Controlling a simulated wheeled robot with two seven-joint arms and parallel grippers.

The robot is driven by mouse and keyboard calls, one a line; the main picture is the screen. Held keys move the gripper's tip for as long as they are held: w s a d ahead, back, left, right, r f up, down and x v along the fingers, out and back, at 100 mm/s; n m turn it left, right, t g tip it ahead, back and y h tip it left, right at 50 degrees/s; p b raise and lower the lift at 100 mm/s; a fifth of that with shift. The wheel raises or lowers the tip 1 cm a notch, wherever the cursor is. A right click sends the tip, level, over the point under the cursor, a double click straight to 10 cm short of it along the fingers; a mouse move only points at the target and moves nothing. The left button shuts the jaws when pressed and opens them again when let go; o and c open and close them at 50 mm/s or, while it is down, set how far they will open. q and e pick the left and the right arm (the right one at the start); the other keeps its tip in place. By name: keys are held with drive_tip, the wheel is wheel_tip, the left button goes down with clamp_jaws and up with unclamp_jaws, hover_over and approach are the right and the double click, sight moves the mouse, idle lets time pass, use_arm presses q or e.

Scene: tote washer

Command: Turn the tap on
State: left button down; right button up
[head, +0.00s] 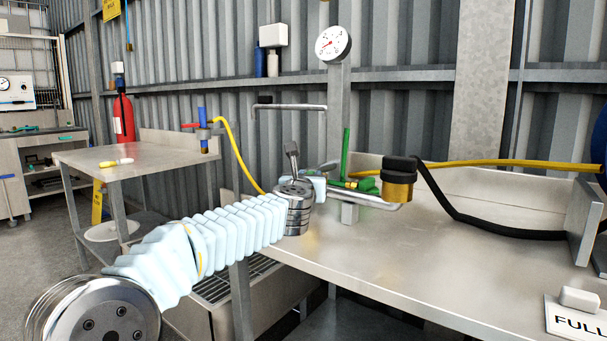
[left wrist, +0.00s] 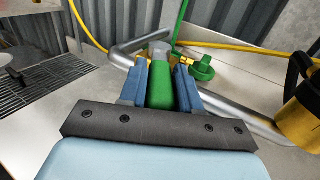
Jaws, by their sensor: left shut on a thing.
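My left gripper (left wrist: 160,78) is shut on a green handle (left wrist: 160,92) with a grey end, which lies between its two blue fingers in the left wrist view. In the head view my left gripper (head: 322,184) is at the bench's back edge, and the wrist hides most of what it holds. Just beyond the fingers is a green fitting (left wrist: 201,69) with a brass piece, also seen in the head view (head: 366,185). A green upright piece (head: 346,152) stands behind it. A bent grey pipe (head: 370,201) runs alongside. My right gripper is not in view.
A brass-coloured cylinder with a black top (head: 398,182) stands right of the fittings, with a black hose leading right. A yellow hose (head: 500,163) crosses behind. A gauge (head: 333,44) is on the post above. The bench's middle (head: 430,245) is clear. A FULL sign (head: 575,320) is at front right.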

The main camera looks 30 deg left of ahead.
use_arm(q)
drive_tip(key=shift+w+d+n+g+y+p, duration=0.45)
drive_tip(key=shift+d+n+g+y, duration=0.25)
drive_tip(key=shift+n+g+y, duration=0.6)
drive_tip(key=shift+w+d+n+g+y+p, duration=0.3)
drive_tip(key=shift+w+d+n+g+y, duration=0.4)
drive_tip(key=shift+y, duration=0.85)
drive_tip(key=shift+w+d+n+g+y+p, duration=0.4)
drive_tip(key=shift+d+n+g+y, duration=0.3)
drive_tip(key=shift+n+g+y, duration=0.6)
drive_tip(key=shift+y, duration=0.25)
drive_tip(key=c, duration=0.9)
unclamp_jaws()
drive_tip(key=b+v, duration=0.3)
drive_tip(key=v, duration=1)
drive_tip(key=shift+s+d, duration=0.3)
